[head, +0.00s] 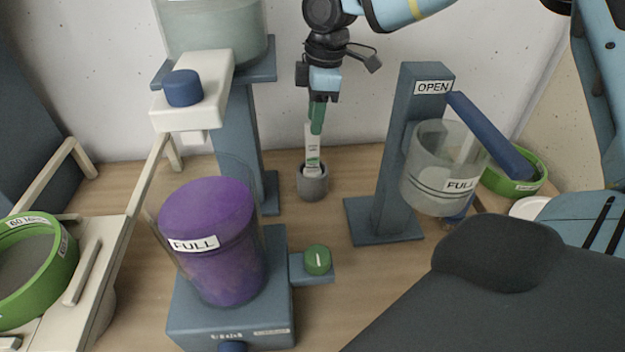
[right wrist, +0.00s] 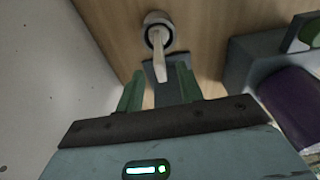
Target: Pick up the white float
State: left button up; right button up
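The white float (head: 312,148) is a slim pale stick with small markings. It stands upright in a small grey round holder (head: 313,184) on the table in the head view. In the right wrist view the float (right wrist: 157,45) rises from the holder (right wrist: 150,22) towards my gripper. My right gripper (head: 317,118) points down over the float's upper end. In the wrist view its two green fingers (right wrist: 159,85) are spread, with the float's top between them and gaps showing on both sides. My left gripper is out of view.
A purple bucket (head: 212,265) marked FULL sits on a blue base with a green knob (head: 317,260). A blue post (head: 398,150) holding a clear cup (head: 427,190) stands right of the float. Another stand (head: 240,140) is to its left. Green-rimmed sieves (head: 62,265) lie at both sides.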

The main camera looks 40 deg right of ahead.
send_over(312, 159)
jog(key=f, duration=0.5)
jog(key=shift+w+d+p, duration=0.15)
jog(key=shift+w+p, duration=0.1)
jog(key=shift+p, duration=0.05)
grip_shut()
jog(key=shift+r, duration=0.1)
